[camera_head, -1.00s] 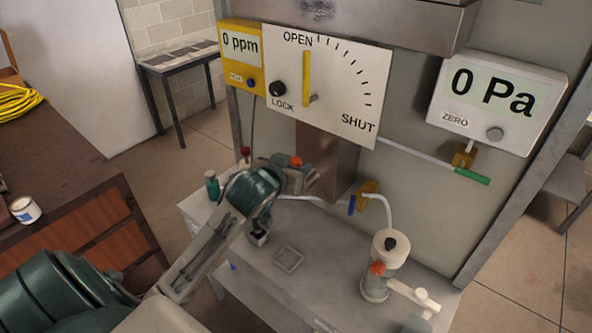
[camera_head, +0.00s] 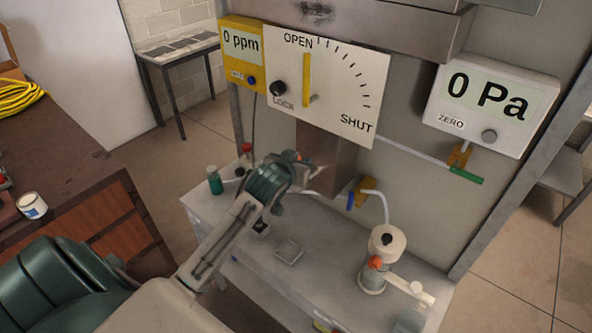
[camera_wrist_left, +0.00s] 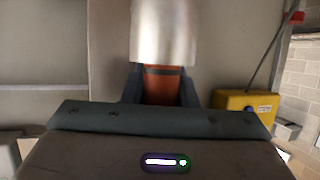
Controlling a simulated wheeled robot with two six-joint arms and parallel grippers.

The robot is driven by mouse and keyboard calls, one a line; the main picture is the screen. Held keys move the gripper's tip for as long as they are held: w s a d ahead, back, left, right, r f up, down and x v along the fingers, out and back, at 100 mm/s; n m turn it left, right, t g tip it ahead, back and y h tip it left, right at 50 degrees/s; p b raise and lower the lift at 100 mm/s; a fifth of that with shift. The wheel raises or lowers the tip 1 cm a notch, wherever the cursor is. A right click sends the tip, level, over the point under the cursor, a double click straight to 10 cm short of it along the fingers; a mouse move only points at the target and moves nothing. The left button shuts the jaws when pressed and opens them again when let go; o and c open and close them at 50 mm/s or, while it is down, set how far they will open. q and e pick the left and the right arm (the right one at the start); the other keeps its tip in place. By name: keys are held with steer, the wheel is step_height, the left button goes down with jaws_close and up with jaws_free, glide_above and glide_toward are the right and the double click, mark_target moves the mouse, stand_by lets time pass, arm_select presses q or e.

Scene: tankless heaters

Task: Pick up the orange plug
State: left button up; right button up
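The orange plug (camera_wrist_left: 163,86) is between the two dark fingers of my left gripper (camera_wrist_left: 162,98) in the left wrist view, with a finger against each side. A bright silver cylinder (camera_wrist_left: 165,30) adjoins the plug's upper end; I cannot tell whether they are joined. In the head view my left gripper (camera_head: 302,172) is above the back of the grey bench, in front of the brown metal duct. An orange patch shows at it, but the wrist hides much of the grip. My right gripper is not in view.
The grey bench (camera_head: 330,285) bears a small square tray (camera_head: 289,252), a green bottle (camera_head: 214,180) and a white pump-like device (camera_head: 374,275) with an orange part. A dial panel (camera_head: 345,90) and a pressure meter (camera_head: 490,105) are above. A wooden cabinet (camera_head: 100,225) stands left.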

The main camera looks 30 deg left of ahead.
arm_select(q)
steer(key=c, duration=0.3)
